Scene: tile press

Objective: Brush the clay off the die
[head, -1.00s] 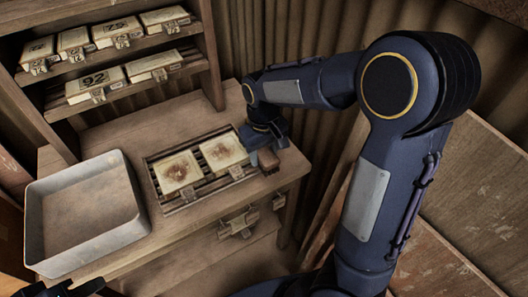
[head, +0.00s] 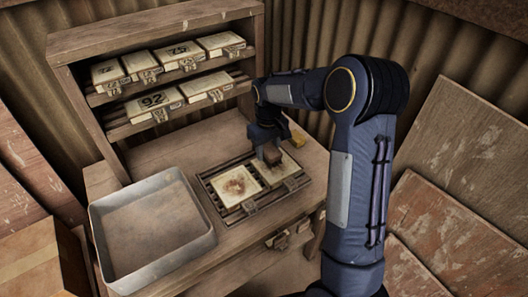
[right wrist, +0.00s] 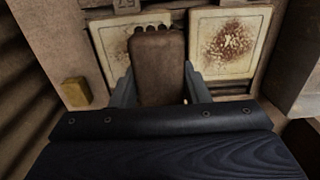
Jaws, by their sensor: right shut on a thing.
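Two square cream dies lie side by side in a dark slatted rack (head: 232,214) on the bench. The left die (head: 238,186) has a brown clay stain in its middle; it shows on the right in the right wrist view (right wrist: 228,42). The right die (head: 288,166) is partly covered by my gripper and brush; some brown clay shows on it in the right wrist view (right wrist: 112,42). My right gripper (head: 268,150) is shut on a brown brush (right wrist: 157,68), held over the right die. I cannot tell whether its bristles touch. My left gripper is out of view.
An empty grey metal tray (head: 150,268) stands left of the rack. A shelf (head: 160,36) with several numbered dies rises behind. A small yellow block (head: 298,137) lies behind the rack. Boards (head: 470,140) lean at the right.

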